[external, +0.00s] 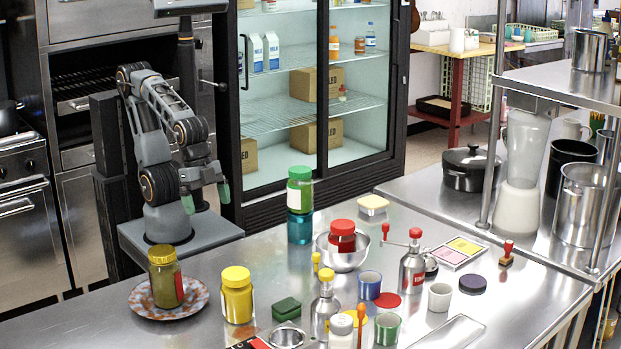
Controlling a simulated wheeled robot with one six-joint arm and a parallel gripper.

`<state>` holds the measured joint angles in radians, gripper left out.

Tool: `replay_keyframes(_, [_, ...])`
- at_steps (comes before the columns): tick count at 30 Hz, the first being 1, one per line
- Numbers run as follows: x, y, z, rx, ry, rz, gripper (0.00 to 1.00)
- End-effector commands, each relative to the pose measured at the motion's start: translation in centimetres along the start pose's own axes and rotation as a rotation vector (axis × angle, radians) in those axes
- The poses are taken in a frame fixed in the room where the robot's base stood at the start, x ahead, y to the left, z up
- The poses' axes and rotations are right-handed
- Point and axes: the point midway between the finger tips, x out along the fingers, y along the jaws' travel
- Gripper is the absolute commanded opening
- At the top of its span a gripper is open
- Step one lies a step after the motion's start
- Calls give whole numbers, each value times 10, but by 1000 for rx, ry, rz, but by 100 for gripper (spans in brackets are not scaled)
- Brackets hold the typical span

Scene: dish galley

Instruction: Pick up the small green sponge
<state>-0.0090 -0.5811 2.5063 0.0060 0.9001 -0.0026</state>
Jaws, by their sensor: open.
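The small green sponge (286,308) lies flat on the steel counter near the front. It is a dark green block, right of a yellow-lidded mustard-coloured jar and just behind a small metal cup. My gripper (206,197) is open and empty, with green fingertips. It hangs beside my arm's base, behind the counter, well back and to the left of the sponge. The sponge's top is uncovered.
Near the sponge stand the yellow jar (237,295), the metal cup (288,337) and a yellow-topped metal bottle (325,303). Behind are a steel bowl (343,258) holding a red-lidded jar and a green-lidded jar (300,190) on a teal container. A patterned plate (143,302) bears another jar.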

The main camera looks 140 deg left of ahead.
Motion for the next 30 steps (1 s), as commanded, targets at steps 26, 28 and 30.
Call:
replay_keyframes(26, [1,0,0,-7,1,2,74])
replay_keyframes(28, [6,3,-2,-46,13,14,74])
replay_keyframes(30, [15,8,-8,-142,41,45,74])
